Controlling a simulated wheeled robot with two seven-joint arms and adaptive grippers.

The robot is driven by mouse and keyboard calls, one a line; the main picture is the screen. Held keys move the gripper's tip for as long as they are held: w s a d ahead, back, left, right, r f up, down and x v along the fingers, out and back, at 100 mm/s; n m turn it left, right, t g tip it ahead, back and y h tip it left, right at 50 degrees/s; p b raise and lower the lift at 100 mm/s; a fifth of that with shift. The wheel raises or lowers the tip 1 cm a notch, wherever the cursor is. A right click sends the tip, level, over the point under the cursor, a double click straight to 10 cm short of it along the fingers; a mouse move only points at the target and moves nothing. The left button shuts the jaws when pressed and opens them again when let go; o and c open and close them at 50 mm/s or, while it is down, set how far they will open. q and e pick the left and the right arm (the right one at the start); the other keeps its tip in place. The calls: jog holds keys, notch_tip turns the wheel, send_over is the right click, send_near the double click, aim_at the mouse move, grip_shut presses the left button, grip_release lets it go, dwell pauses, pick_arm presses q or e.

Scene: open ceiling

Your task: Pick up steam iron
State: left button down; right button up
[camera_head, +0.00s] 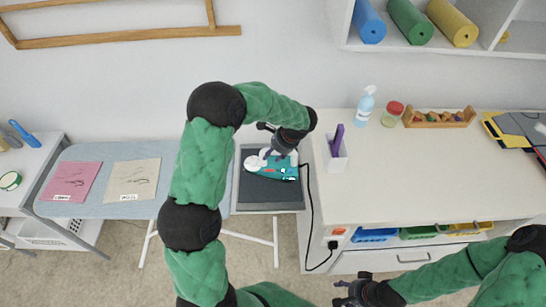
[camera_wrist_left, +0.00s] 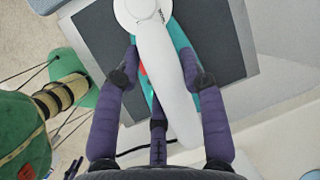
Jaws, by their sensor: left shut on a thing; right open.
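The steam iron (camera_head: 284,172) is white and teal and stands on a dark rest plate at the right end of the ironing board. In the left wrist view its white handle (camera_wrist_left: 164,70) runs between the purple fingers of my left gripper (camera_wrist_left: 165,82). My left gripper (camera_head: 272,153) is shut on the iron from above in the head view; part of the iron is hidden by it. A black cord runs from the iron down to a socket on the cabinet side. My right gripper (camera_head: 352,291) is open and empty at the bottom, in front of the cabinet.
The grey-blue ironing board (camera_head: 100,207) holds a pink cloth (camera_head: 72,181) and a beige cloth (camera_head: 134,179). The white cabinet (camera_head: 420,170) beside the iron carries a purple-filled cup (camera_head: 335,158), a spray bottle (camera_head: 365,106), a red-lidded jar (camera_head: 392,114) and a wooden tray (camera_head: 438,123). Its middle top is clear.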

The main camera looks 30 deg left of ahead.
pick_arm(q)
jog(key=s+d+r+p, duration=0.2)
jog(key=s+d+r, duration=0.5)
jog(key=s+r, duration=0.3)
jog(key=shift+s+d+r, duration=0.2)
jog(key=shift+s+r, duration=0.1)
jog(key=shift+s, duration=0.65)
jog(key=c, duration=1.5)
grip_release()
jog(key=c, duration=0.3)
jog(key=shift+c, duration=0.2)
jog(key=shift+a, duration=0.1)
